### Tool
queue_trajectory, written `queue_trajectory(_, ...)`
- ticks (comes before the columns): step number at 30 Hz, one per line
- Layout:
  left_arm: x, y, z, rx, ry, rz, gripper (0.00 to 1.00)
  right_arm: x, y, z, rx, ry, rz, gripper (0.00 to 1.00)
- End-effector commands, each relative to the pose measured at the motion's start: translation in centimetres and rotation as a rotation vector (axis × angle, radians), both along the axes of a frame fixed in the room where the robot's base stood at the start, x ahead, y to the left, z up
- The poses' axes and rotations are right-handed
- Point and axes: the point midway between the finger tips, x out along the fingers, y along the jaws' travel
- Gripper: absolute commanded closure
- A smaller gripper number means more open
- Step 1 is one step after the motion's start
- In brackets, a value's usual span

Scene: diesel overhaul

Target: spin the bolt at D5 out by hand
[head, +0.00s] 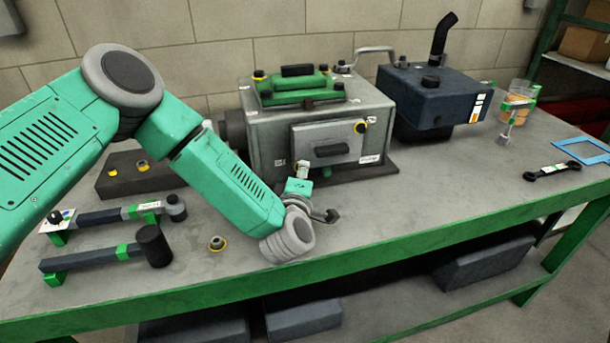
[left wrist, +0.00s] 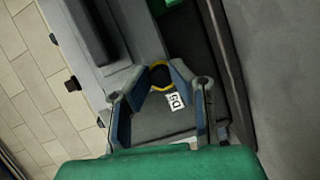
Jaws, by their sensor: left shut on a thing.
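In the left wrist view, the bolt at D5 (left wrist: 160,76) shows as a yellow ring round a dark middle, beside a white D5 label (left wrist: 175,101). My left gripper (left wrist: 160,70) has its two fingertips on either side of it, shut on the bolt. The fingertips hide part of the bolt. In the head view, my left gripper (head: 300,178) is at the lower left front of the grey engine block (head: 272,146), and the bolt cannot be made out there. The front cover (head: 312,136) with a dark handle is on the block. My right gripper is not in view.
A dark block (head: 120,180) holds two more. A dark blue tank (head: 430,95) stands right of the engine. The bench's front middle is clear.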

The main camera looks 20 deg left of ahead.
Motion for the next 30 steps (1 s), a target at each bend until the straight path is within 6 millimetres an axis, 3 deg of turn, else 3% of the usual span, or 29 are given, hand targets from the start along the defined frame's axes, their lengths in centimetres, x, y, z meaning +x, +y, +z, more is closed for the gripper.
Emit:
queue_trajectory(1, 0.1, 0.7, -0.4, -0.015, -0.016, 0.017, 1.0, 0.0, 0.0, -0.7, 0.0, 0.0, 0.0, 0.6)
queue_trajectory(18, 0.1, 0.7, -0.9, -0.346, -0.236, 0.016, 1.0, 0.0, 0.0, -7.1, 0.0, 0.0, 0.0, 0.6)
queue_trajectory(30, 0.1, 0.6, -0.8, -0.457, -0.306, 0.016, 1.0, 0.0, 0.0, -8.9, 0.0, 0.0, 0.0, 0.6)
